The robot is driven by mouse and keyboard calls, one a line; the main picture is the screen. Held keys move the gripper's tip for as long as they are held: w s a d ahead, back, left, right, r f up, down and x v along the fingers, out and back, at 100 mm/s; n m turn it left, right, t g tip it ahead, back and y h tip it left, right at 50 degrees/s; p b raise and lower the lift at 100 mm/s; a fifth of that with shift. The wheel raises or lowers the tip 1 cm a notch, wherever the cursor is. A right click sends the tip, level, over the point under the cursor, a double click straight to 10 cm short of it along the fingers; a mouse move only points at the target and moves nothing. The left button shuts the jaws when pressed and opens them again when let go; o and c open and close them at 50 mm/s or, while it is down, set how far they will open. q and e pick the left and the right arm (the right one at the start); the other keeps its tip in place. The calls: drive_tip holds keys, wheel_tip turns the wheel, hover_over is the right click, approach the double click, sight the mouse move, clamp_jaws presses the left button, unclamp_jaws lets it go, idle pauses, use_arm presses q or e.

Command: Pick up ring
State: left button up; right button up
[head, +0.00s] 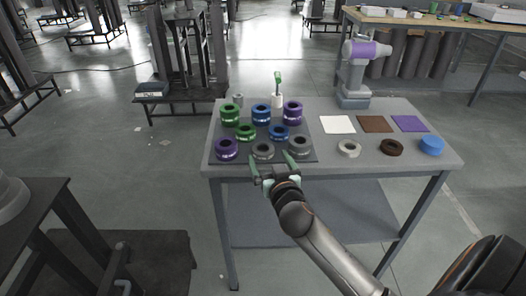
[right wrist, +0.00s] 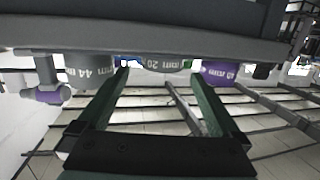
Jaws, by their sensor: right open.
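Several rings stand on a dark mat (head: 309,156) on the grey table: purple (head: 226,149), green (head: 229,115), blue (head: 279,132) and grey ones. My right gripper (head: 269,157) is open and empty at the table's front edge, its green fingers pointing at the front row. The front middle grey ring (head: 263,150) is just ahead, between the fingertips' directions; another grey ring (head: 299,146) is to its right. In the right wrist view a grey ring marked 20 (right wrist: 158,65) shows between the fingers, with a purple ring (right wrist: 220,72) at right. My left gripper is not in view.
A small robot arm (head: 355,75) stands at the back right. A white holder (head: 277,100) stands behind the mat.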

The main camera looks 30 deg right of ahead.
sight(265, 154)
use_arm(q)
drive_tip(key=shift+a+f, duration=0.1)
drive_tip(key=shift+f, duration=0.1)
use_arm(e)
drive_tip(key=shift+x, duration=1.8)
drive_tip(key=shift+a+f, duration=0.1)
drive_tip(key=c, duration=1.4)
drive_tip(key=shift+r, duration=0.4)
drive_tip(key=r, duration=0.2)
drive_tip(key=r+p, duration=0.1)
drive_tip(key=shift+s+a+r, duration=0.15)
drive_tip(key=shift+s+r, duration=0.05)
drive_tip(key=shift+s, duration=0.05)
use_arm(q)
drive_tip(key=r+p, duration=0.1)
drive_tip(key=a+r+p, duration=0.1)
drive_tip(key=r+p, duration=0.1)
drive_tip(key=p, duration=0.1)
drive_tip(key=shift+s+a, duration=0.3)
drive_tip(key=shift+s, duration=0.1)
use_arm(e)
drive_tip(key=s+a+r, duration=0.5)
drive_tip(key=s+r, duration=0.4)
drive_tip(key=s, duration=0.3)
drive_tip(key=shift+s, duration=0.2)
